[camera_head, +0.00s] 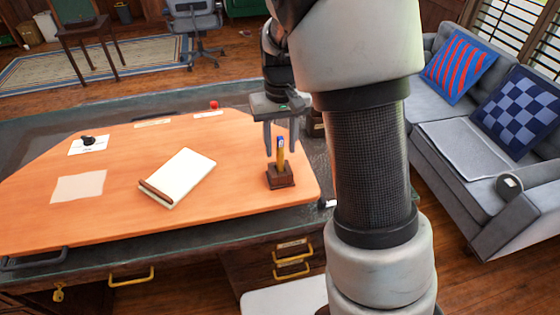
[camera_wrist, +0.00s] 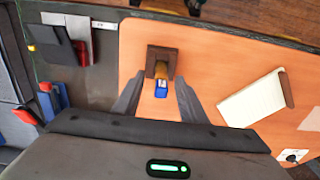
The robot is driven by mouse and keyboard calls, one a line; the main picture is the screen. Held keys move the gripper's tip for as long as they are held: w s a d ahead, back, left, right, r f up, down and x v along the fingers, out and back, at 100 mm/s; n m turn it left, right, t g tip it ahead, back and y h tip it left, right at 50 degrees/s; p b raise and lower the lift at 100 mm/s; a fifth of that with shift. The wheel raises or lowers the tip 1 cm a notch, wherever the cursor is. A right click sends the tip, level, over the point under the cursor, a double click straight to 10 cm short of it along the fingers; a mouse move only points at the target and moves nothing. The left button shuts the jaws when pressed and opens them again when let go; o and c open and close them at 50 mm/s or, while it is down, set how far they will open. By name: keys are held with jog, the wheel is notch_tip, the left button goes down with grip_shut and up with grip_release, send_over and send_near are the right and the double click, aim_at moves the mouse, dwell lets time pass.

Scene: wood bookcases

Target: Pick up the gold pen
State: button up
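The gold pen (camera_head: 281,156) stands upright in a small dark wooden holder (camera_head: 281,179) near the right end of the desk. Its top end looks blue. In the wrist view, the pen (camera_wrist: 161,72) points up at the camera, with its blue end nearest and the holder (camera_wrist: 152,53) beneath. My gripper (camera_head: 281,149) points down over the holder. Its two fingers are open, one on each side of the pen's upper part, with gaps on both sides in the wrist view (camera_wrist: 159,84). I cannot tell exactly how deep the fingertips reach along the pen.
The orange desk top (camera_head: 110,215) also bears a notepad (camera_head: 182,176), a paper sheet (camera_head: 79,187) and a black object (camera_head: 88,141) on white paper. A small red object (camera_head: 214,105) is at the back. A grey sofa (camera_head: 455,150) stands right of the desk.

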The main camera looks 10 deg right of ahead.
aim_at(280, 162)
notch_tip(280, 162, down, 5)
jog(key=shift+s+a, duration=0.1)
grip_shut()
dwell(0.3)
